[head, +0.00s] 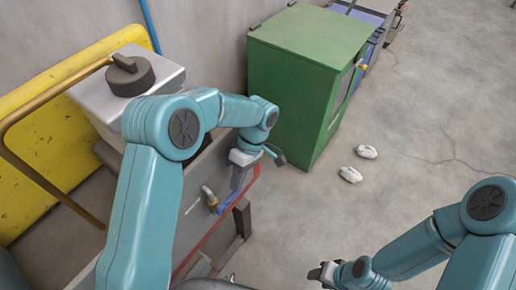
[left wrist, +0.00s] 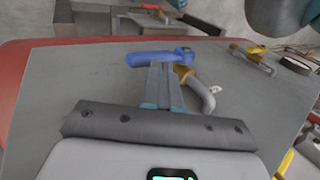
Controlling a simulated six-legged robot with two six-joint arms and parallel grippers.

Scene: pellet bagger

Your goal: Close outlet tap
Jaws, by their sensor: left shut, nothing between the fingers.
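The outlet tap has a brass body (head: 208,194) and a blue lever handle (head: 220,208), low on the grey machine's side panel in the head view. In the left wrist view the blue handle (left wrist: 150,59) lies crosswise, with the brass body (left wrist: 184,74) and a bent grey pipe (left wrist: 205,97) beside it. My left gripper (head: 236,186) is shut and empty. Its fingertips (left wrist: 158,66) are right at the blue handle; I cannot tell whether they touch it. My right gripper (head: 319,274) is low in the head view, away from the tap, its fingers too small to judge.
The grey panel (head: 194,200) has a red edge. A green cabinet (head: 290,90) stands behind it. Two whitish objects (head: 358,162) lie on the open concrete floor. A yellow panel (head: 50,130) with a brass-coloured rail is at left. Another yellow-handled fitting (left wrist: 250,54) shows in the left wrist view.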

